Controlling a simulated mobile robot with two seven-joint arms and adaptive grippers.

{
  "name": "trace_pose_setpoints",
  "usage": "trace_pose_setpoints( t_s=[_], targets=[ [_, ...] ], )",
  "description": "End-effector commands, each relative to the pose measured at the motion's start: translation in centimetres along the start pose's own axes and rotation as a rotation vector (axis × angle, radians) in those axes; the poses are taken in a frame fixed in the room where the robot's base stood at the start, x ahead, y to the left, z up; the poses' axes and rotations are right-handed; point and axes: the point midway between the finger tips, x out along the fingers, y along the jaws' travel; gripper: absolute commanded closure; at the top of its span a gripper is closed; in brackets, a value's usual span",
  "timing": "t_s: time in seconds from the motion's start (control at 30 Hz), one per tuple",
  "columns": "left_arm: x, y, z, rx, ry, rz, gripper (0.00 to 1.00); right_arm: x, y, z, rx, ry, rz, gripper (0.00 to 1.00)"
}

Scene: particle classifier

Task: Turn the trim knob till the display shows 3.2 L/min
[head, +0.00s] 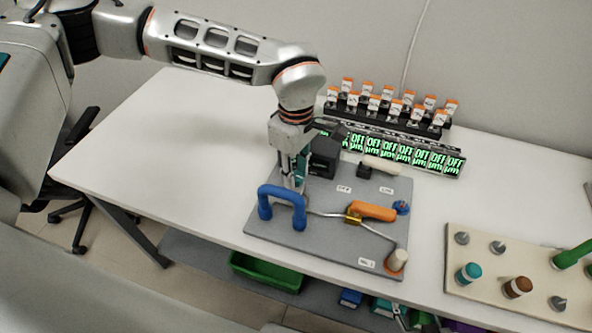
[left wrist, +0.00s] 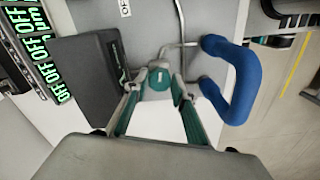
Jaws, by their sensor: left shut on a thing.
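My left gripper (head: 297,184) points down at the grey panel (head: 330,247), just behind the blue handle (head: 280,206). In the left wrist view its two green-padded fingers (left wrist: 158,88) are shut on a grey knob with a teal top (left wrist: 160,77), which I take as the trim knob. The gripper hides the knob in the head view. A black box (head: 324,156) stands beside the gripper and also shows in the left wrist view (left wrist: 85,78). Its face and any flow reading cannot be read. My right gripper is not in view.
The blue handle (left wrist: 235,80) rises close to the fingers. An orange lever (head: 372,211) and thin pipes share the panel. Several green "OFF µm" displays (head: 405,154) line the back. A cream pegboard (head: 490,285) stands at right; the table's left part is clear.

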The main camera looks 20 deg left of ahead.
Motion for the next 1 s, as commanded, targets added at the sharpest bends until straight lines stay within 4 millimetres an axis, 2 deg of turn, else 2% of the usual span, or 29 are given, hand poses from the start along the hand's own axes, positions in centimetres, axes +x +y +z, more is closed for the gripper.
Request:
trace_pose_setpoints(
  t_s=[0.23,0.27,0.3,0.33,0.73,0.87,1.0],
  targets=[
    [0.0,0.0,0.0,-0.001,0.001,0.001,0.96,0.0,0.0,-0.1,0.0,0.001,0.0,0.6],
    [0.0,0.0,0.0,-0.001,0.001,0.001,0.69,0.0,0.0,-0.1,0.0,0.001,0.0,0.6],
    [0.0,0.0,0.0,-0.001,0.001,0.001,0.59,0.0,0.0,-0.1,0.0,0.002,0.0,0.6],
    [0.0,0.0,0.0,-0.001,0.001,0.001,0.57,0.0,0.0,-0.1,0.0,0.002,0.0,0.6],
    [-0.5,0.1,0.0,-0.002,0.001,0.002,0.57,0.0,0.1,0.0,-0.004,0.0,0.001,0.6],
    [-2.1,0.1,0.0,-0.002,0.0,0.004,0.57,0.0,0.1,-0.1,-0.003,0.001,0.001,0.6],
    [-5.0,0.1,0.0,-0.001,0.001,0.005,0.57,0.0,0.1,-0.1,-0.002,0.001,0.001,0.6]
  ],
)
